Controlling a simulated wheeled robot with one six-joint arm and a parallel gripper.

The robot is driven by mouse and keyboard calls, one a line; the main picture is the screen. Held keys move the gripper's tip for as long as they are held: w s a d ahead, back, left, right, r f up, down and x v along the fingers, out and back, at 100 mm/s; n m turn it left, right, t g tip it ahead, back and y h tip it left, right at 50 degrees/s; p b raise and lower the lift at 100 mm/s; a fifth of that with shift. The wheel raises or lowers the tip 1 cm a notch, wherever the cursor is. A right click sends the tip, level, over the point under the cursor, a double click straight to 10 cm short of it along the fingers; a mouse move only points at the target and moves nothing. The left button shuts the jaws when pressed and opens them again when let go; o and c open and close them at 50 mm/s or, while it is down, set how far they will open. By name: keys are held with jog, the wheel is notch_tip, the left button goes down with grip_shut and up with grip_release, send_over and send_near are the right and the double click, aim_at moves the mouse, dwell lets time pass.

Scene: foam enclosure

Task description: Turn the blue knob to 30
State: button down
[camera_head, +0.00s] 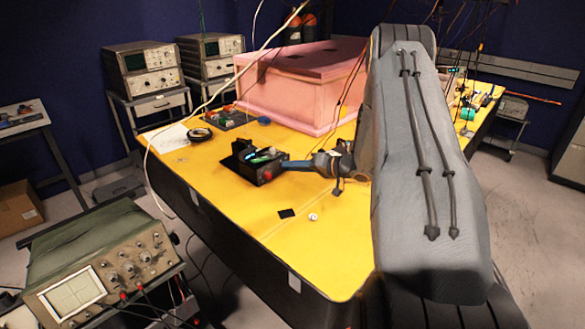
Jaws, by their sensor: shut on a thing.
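A small black box (241,165) stands on the yellow table, with a green light and a red button (267,176) on it. My gripper (279,163) reaches in from the right, low over the table, and its tips are at the right side of the box. It is shut on what appears to be the blue knob, which the fingers mostly hide. The knob's pointer and scale are too small to read here.
The yellow table (225,205) is clear in front of the box, apart from a black square (287,213) and a small white round thing (313,217). A pink foam box (295,85) stands behind. A black tape roll (199,134) lies at the back left.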

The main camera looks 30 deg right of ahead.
jog(key=shift+w+d+r, duration=0.1)
jog(key=shift+d, duration=0.05)
dwell(0.4)
jog(key=c, duration=1.6)
grip_release()
jog(key=shift+b+v, duration=1.35)
jog(key=shift+v, duration=2.55)
